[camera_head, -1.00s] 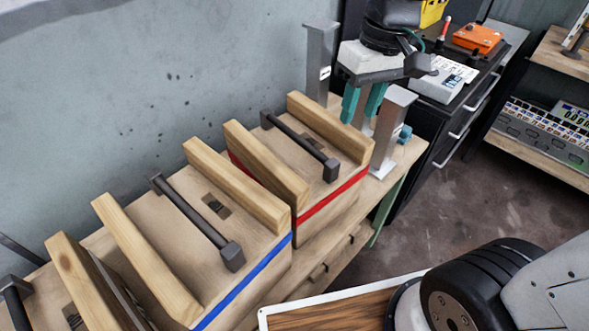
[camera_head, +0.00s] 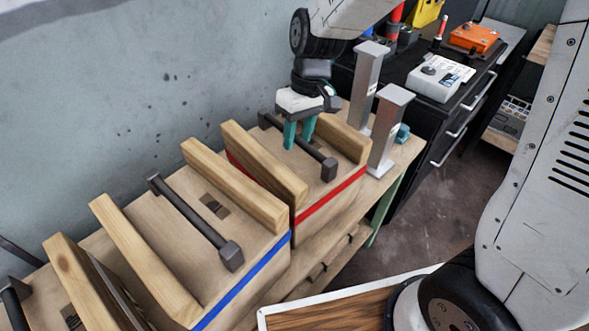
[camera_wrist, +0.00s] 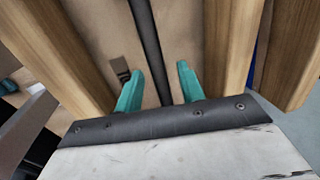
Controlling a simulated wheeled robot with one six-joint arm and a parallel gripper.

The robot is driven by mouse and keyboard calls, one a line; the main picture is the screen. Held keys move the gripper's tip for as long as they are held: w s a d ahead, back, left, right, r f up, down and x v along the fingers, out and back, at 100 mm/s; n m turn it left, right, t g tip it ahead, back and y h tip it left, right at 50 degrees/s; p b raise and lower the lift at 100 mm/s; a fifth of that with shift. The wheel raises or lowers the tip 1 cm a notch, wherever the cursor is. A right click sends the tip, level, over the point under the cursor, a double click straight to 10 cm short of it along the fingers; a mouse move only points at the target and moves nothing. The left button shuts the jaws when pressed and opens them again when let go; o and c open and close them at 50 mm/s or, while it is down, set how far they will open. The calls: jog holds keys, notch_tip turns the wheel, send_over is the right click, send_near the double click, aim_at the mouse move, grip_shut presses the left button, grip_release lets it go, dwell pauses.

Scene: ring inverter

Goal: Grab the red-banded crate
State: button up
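The red-banded crate (camera_head: 334,201) stands on the wooden bench, right of the blue-banded crate (camera_head: 243,287). It has two wooden rails on top and a dark bar handle (camera_head: 299,146) between them. My gripper (camera_head: 300,133) is over this crate near the handle, with its teal fingers pointing down. In the wrist view the handle (camera_wrist: 150,45) runs between the two spread fingers (camera_wrist: 158,88). The gripper is open and the fingers appear apart from the handle. I cannot tell the exact height of the fingertips over the handle.
Two grey metal posts (camera_head: 391,130) stand right of the red-banded crate. A black drawer cabinet (camera_head: 443,120) with a white box and an orange case is farther right. Another crate with a dark handle is at the lower left. A wall is behind the bench.

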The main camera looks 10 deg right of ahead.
jog(key=shift+a+f, duration=0.1)
jog(key=shift+f, duration=0.8)
grip_shut()
jog(key=shift+w+r, duration=0.1)
jog(key=shift+r, duration=0.05)
dwell(0.5)
